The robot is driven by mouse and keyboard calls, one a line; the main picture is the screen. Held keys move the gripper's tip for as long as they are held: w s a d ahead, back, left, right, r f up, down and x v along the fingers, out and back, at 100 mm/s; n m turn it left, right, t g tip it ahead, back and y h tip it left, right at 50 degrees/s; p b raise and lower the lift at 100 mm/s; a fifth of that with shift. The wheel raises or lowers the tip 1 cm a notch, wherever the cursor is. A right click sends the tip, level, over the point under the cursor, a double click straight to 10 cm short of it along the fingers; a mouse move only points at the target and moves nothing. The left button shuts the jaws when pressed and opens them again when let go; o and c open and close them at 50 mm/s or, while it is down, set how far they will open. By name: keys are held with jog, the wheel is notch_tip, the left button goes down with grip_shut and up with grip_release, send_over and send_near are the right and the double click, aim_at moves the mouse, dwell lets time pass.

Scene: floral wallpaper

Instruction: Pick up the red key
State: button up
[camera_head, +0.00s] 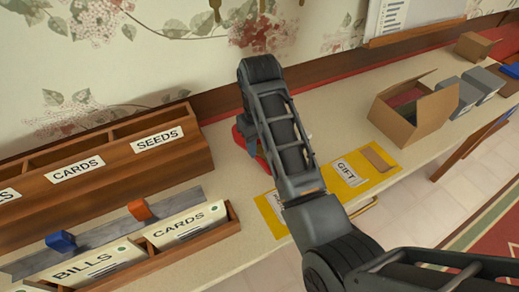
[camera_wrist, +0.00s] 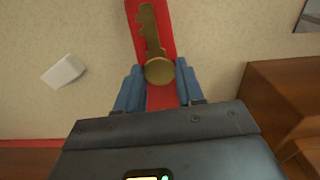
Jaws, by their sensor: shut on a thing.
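The red key (camera_wrist: 150,32) shows in the wrist view as a red strip with a brass-coloured key shape on it, at top centre. My gripper (camera_wrist: 158,82) has its blue fingers on either side of it, closed on it near the round end of the brass shape. In the head view my arm hides most of the gripper. A small bit of red (camera_head: 238,134) shows beside the arm on the counter. I cannot tell whether the key is lifted off the surface.
A wooden organizer (camera_head: 100,165) labelled CARDS and SEEDS stands left, with a lower card rack (camera_head: 222,231) in front. Yellow envelopes (camera_head: 385,178) and an open cardboard box (camera_head: 420,128) lie right. A small white block (camera_wrist: 63,71) sits left of the key in the wrist view.

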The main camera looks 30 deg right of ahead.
jog(key=shift+r, duration=0.95)
jog(key=s+d+r+p, duration=0.2)
jog(key=d+r, duration=0.1)
jog(key=d, duration=0.2)
jog(key=s+d+r+p, duration=0.1)
jog(key=d+r+p, duration=0.2)
jog(key=d, duration=0.3)
jog(key=shift+s+r, duration=0.35)
